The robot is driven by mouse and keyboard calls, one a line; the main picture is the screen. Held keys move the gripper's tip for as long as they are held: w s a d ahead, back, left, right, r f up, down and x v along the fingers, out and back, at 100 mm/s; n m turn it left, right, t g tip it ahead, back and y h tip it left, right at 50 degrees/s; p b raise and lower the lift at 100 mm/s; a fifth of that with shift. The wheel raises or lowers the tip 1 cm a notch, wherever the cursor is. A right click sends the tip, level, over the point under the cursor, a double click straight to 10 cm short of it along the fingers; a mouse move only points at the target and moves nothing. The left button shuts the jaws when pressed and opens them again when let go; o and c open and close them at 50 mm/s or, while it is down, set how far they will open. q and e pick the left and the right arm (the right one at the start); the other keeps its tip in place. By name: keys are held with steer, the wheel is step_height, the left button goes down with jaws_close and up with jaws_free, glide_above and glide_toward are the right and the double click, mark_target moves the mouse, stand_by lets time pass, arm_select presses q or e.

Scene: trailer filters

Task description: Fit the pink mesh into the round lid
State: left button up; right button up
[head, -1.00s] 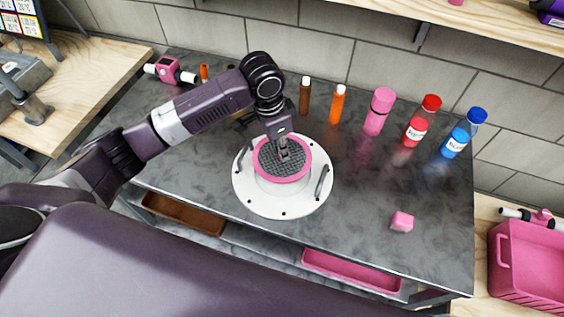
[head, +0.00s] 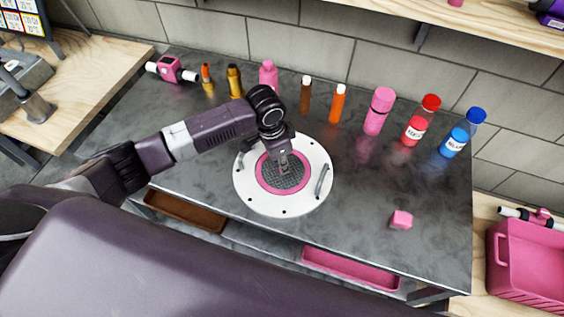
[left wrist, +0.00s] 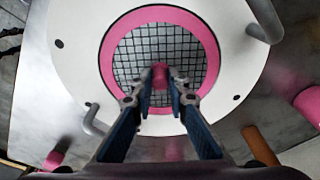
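The pink mesh (head: 283,190), a pink ring around a grey grid, lies in the middle of the round white lid (head: 252,195) on the dark table. It looks flat and centred within the lid; whether it is fully seated I cannot tell. My left gripper (head: 284,165) comes straight down over its centre. In the left wrist view, the fingertips (left wrist: 160,77) are close on both sides of a small pink knob at the middle of the mesh (left wrist: 108,60). The lid (left wrist: 78,40) surrounds the ring evenly there. My right gripper is out of view.
Several bottles line the back of the table, among them a pink one (head: 379,111), a red-capped one (head: 421,120) and a blue one (head: 462,133). A pink cube (head: 401,220) lies to the right. The lid has two metal handles (head: 323,182). The table between lid and cube is clear.

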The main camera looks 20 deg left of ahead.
mark_target(277, 172)
arm_select(q)
steer(key=o, duration=0.4)
steer(key=shift+r, duration=0.25)
steer(key=shift+s+a+r+b, duration=0.2)
steer(key=shift+r, duration=1.75)
steer(key=shift+s+a+r+b, duration=0.2)
steer(key=shift+a+r+b, duration=0.05)
steer(key=shift+r, duration=1.7)
steer(key=shift+s+a+r+b, duration=0.2)
steer(key=shift+r, duration=1.75)
